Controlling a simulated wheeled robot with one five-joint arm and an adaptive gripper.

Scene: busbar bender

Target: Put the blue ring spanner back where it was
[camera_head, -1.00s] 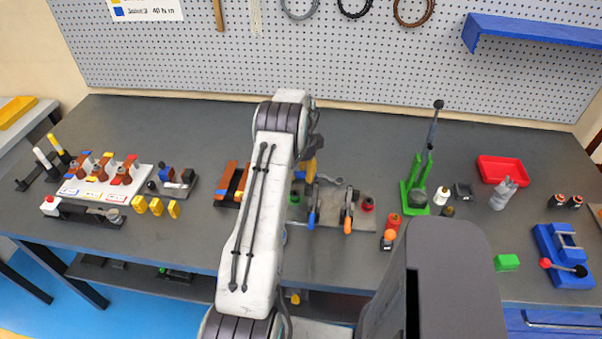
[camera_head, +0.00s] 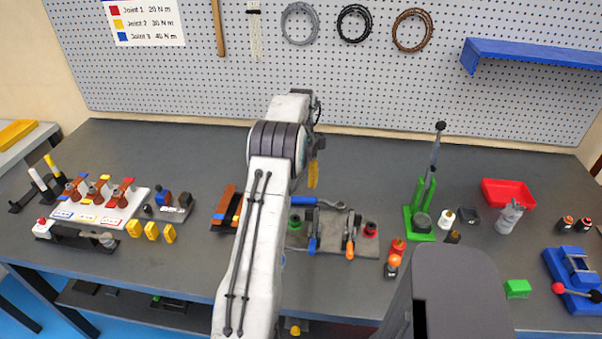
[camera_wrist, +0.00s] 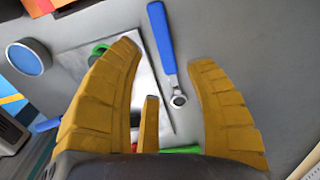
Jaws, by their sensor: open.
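The blue ring spanner (camera_head: 303,201) lies on the grey bench at the back edge of the grey plate (camera_head: 335,237) with small clamps. In the wrist view its blue handle (camera_wrist: 161,36) runs down to a metal ring end, beside the plate's edge. My gripper (camera_head: 313,174) is in the air above the bench, a little behind the spanner in the head view. In the wrist view my yellow fingers (camera_wrist: 163,54) are spread apart and empty, with the spanner showing between them, below. My arm hides part of the bench left of the plate.
A green lever tool (camera_head: 421,215) stands to the right, with a red tray (camera_head: 507,193) beyond it. Red and orange pieces (camera_head: 395,255) stand beside the plate. A white fixture (camera_head: 100,205) and yellow blocks (camera_head: 151,231) are at the left. The back of the bench is mostly clear.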

